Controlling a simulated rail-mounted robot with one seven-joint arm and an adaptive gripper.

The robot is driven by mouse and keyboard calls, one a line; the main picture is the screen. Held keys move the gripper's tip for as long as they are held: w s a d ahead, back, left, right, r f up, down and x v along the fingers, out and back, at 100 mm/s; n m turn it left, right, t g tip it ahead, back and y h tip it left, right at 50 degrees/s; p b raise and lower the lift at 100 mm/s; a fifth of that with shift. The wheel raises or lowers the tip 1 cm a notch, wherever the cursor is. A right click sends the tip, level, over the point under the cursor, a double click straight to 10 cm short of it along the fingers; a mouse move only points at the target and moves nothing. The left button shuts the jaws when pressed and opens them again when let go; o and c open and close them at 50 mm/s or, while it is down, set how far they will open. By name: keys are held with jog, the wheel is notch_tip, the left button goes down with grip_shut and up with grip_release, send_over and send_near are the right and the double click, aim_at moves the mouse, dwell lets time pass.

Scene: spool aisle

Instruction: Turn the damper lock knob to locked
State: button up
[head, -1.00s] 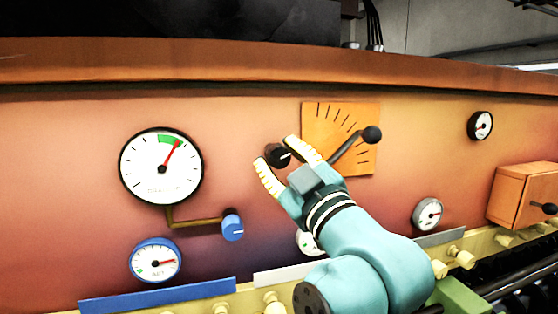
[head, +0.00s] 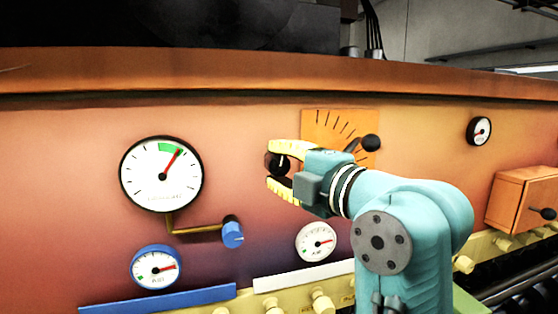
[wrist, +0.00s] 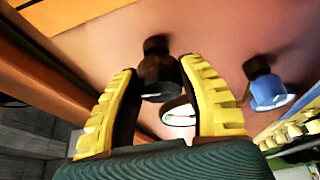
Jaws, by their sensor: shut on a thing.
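The small black knob (head: 279,163) sits on the orange panel, left of the scale plate. My gripper (head: 275,164) is shut on it, with one yellow finger above and one below. In the wrist view the knob (wrist: 160,74) stands on its short dark stem between the tips of my gripper (wrist: 158,82). The knob's face is partly covered by the fingers, and its white mark is too small to read surely. No lock label shows.
Right behind my gripper is an orange scale plate (head: 326,126) with a black ball lever (head: 370,143). To the left are a large dial (head: 161,174) and a blue valve knob (head: 232,234). A small dial (head: 316,242) sits below. An orange box (head: 520,199) juts out at right.

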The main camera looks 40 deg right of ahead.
jog(key=shift+n+g+p, duration=0.4)
jog(key=shift+n+g, duration=0.1)
jog(key=shift+n, duration=0.6)
jog(key=shift+f, duration=0.1)
jog(key=shift+w, duration=0.1)
jog(key=o, duration=1.2)
jog(key=s, duration=0.4)
jog(key=s+a, duration=0.1)
jog(key=s, duration=0.3)
jog(key=s+r, duration=0.1)
jog(key=s, duration=0.3)
jog(key=shift+a, duration=0.25)
